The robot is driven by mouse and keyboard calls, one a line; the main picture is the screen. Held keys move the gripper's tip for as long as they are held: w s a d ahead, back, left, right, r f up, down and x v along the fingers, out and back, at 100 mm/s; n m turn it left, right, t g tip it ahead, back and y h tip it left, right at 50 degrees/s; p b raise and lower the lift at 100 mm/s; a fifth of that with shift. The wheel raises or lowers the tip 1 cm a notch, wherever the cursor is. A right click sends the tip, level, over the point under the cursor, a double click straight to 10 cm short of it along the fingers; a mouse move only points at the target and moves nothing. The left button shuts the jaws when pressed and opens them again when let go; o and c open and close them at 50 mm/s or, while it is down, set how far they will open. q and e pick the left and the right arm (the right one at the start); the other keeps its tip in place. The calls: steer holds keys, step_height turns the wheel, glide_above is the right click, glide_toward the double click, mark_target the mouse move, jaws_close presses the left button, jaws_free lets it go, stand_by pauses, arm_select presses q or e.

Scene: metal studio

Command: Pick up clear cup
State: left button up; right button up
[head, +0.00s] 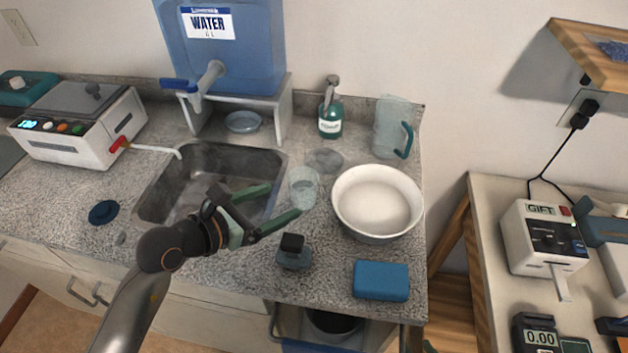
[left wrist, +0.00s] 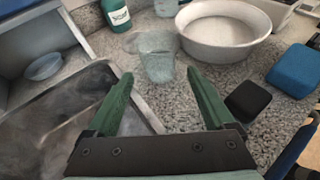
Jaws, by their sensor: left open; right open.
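The clear cup (head: 303,188) stands on the speckled counter between the sink and the white bowl. In the left wrist view the clear cup (left wrist: 158,58) is ahead of my fingers, roughly centred between them and slightly beyond their tips. My left gripper (head: 286,202) is open with green fingers, one on each side of the line to the cup, and nothing is held. It also shows in the left wrist view (left wrist: 152,80). My right gripper is not in view.
A white bowl (head: 377,202) stands right of the cup. A blue box (head: 381,281) and a dark-knobbed object (head: 294,254) lie in front. The sink (head: 190,180) is left. A soap bottle (head: 330,112) and a clear pitcher (head: 392,128) stand behind.

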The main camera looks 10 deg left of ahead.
mark_target(311, 184)
arm_select(q)
steer(key=x, duration=0.7)
steer(key=shift+p+x, duration=0.35)
steer(key=shift+x, duration=2.3)
steer(key=shift+w+a+r, duration=0.1)
steer(key=shift+a, duration=0.05)
steer(key=shift+c, duration=0.2)
steer(key=c, duration=1.1)
steer(key=shift+c, duration=0.3)
steer(key=shift+r, duration=0.2)
